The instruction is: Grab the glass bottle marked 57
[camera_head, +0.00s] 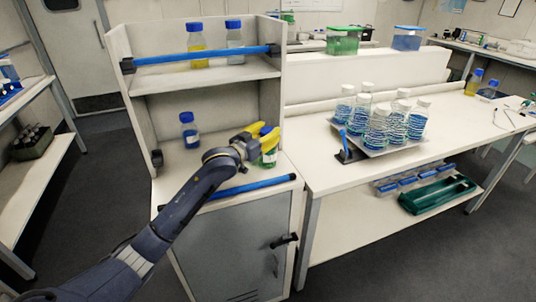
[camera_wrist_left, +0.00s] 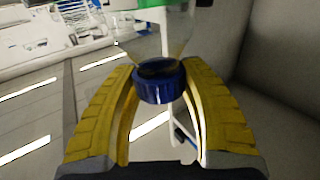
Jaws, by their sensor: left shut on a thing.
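A glass bottle with green liquid (camera_head: 269,157) is in the right part of the cabinet's middle shelf in the head view. My left gripper (camera_head: 262,132) reaches in with yellow fingers and is shut on this bottle near its top. In the left wrist view its blue cap (camera_wrist_left: 160,82) and clear shoulder lie between the yellow fingers. I cannot read a number on the bottle. I cannot tell whether its base touches the shelf. Another blue-capped bottle (camera_head: 189,130) stands to the left on the same level. My right gripper is not in view.
A yellow-liquid bottle (camera_head: 196,45) and a clear bottle (camera_head: 235,42) stand on the upper shelf behind a blue bar (camera_head: 200,55). A lower blue bar (camera_head: 240,188) crosses the cabinet front. The cabinet's side wall (camera_head: 270,90) is close to my gripper. Several white-capped bottles stand on the right bench.

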